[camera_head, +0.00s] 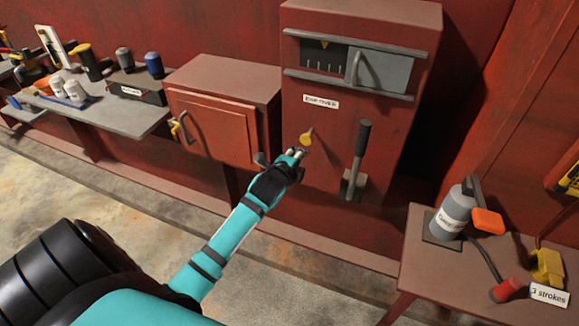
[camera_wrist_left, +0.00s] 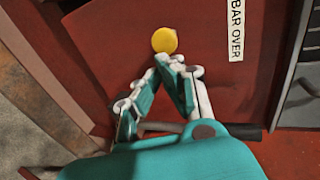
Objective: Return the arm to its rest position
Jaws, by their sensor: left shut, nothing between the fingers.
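My left arm reaches in from the lower left in the head view. Its teal and black gripper (camera_head: 298,153) is in front of the red cabinet (camera_head: 345,120) labelled "BAR OVER". In the left wrist view the fingertips (camera_wrist_left: 167,60) are together with nothing between them. A yellow knob (camera_head: 306,139) on the cabinet is just beyond the fingertips, and it also shows in the left wrist view (camera_wrist_left: 164,40). I cannot tell whether the tips touch it. My right gripper is not in view.
A black-handled lever (camera_head: 358,155) stands right of the gripper. A lower red box (camera_head: 220,115) is to the left. A shelf (camera_head: 130,118) holds bottles and tools at far left. A table (camera_head: 420,265) with a grey bottle (camera_head: 455,212) is at right. Floor lies open below.

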